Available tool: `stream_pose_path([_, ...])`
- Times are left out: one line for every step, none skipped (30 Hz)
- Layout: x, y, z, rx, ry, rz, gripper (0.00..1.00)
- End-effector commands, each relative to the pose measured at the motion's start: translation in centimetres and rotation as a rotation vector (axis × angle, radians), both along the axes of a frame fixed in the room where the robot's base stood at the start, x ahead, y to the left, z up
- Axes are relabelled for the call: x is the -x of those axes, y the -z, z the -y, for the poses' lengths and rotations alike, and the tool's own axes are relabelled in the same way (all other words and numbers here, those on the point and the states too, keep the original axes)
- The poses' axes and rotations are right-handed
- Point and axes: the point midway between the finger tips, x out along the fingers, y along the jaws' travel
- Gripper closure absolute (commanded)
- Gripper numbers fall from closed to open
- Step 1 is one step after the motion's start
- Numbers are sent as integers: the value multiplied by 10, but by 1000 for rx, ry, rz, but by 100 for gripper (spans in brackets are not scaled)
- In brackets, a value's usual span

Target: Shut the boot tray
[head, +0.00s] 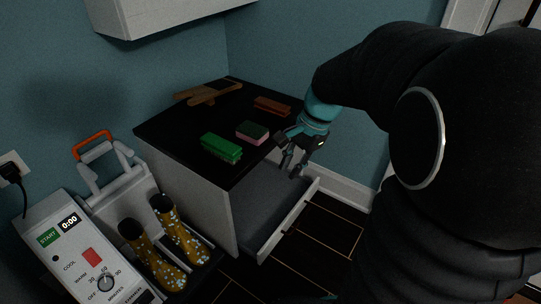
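My gripper (291,170) hangs above the tray's far part, beside the cabinet top's right edge. Its dark fingers are apart, with nothing seen between them. I cannot tell whether a fingertip touches the tray.
A green brush (221,148), a pink-and-green sponge (252,132), a brown brush (272,106) and a wooden item (208,94) lie on the cabinet top. Yellow patterned boots (181,232) stand at left beside a white control panel (85,262). Dark floor (325,232) lies clear right of the tray.

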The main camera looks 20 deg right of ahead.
Motion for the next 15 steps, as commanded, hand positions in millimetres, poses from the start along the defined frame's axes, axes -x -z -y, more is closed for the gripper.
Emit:
stream_pose_path([-12,13,9,-42,78,-50,78])
stream_pose_path([-18,19,13,-65,122,-77,78])
stream_pose_path([-26,27,19,-97,184,-113,78])
stream_pose_path([-32,33,23,-122,229,-141,78])
stream_pose_path([-38,40,28,-145,275,-168,78])
stream_pose_path([-46,49,34,-177,335,-206,78])
stream_pose_path([-51,56,39,-200,380,-234,78])
stream_pose_path([-57,63,44,-224,425,-262,78])
stream_pose_path([-64,73,52,-256,485,-301,78])
stream_pose_path([-68,81,57,-280,529,-330,78])
stream_pose_path([-73,89,63,-303,573,-358,78])
stream_pose_path([-79,100,70,-334,632,-400,78])
stream_pose_path([-84,108,76,-359,676,-428,78])
stream_pose_path([-88,117,82,-382,719,-458,78])
stream_pose_path([-92,129,90,-415,777,-500,78])
